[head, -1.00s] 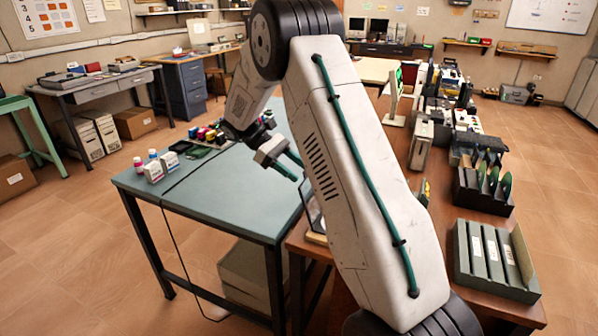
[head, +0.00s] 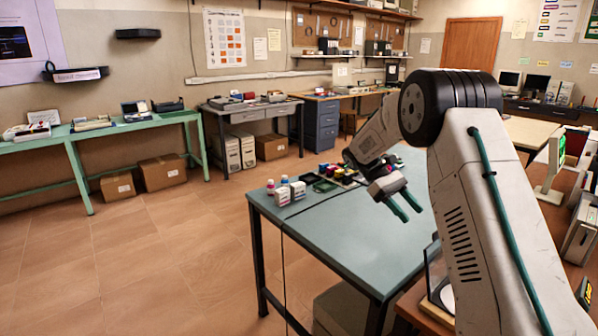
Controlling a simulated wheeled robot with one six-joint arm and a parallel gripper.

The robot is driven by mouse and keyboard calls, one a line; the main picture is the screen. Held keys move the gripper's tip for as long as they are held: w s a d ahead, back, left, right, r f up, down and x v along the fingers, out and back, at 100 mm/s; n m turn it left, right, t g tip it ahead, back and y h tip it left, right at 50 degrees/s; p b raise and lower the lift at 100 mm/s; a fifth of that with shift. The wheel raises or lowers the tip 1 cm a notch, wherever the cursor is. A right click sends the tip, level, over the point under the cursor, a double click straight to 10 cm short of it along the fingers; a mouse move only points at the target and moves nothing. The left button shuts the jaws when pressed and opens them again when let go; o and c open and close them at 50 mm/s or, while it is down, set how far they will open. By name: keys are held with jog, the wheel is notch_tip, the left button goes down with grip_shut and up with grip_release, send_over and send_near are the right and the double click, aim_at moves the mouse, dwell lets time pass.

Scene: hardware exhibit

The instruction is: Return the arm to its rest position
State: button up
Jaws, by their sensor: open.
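My gripper (head: 404,207) is at the end of my bent arm, which rises on the right of the head view and folds over to the left. The two green fingers are apart with nothing between them. They point down and to the right, above the blue-green table (head: 340,235). I see no contact between the fingers and the tabletop.
Two small white boxes with bottles (head: 290,191) and several dark and coloured small items (head: 335,178) stand at the table's far left. A brown table with a framed pane (head: 436,275) is close on the right. Open tiled floor (head: 150,260) lies to the left.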

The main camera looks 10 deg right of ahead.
jog(key=s+a+r+m+t+y, duration=0.1)
jog(key=s+a+r+t, duration=0.2)
jog(key=s, duration=0.8)
jog(key=s+a+r+m+t+y, duration=0.2)
jog(key=s+a+t, duration=0.3)
jog(key=s+a, duration=0.3)
jog(key=s+a+r+m+t+y, duration=0.2)
jog(key=s+a+r+t, duration=0.2)
jog(key=s, duration=1.1)
jog(key=shift+a+r, duration=0.15)
jog(key=shift+a, duration=0.95)
jog(key=shift+s, duration=0.1)
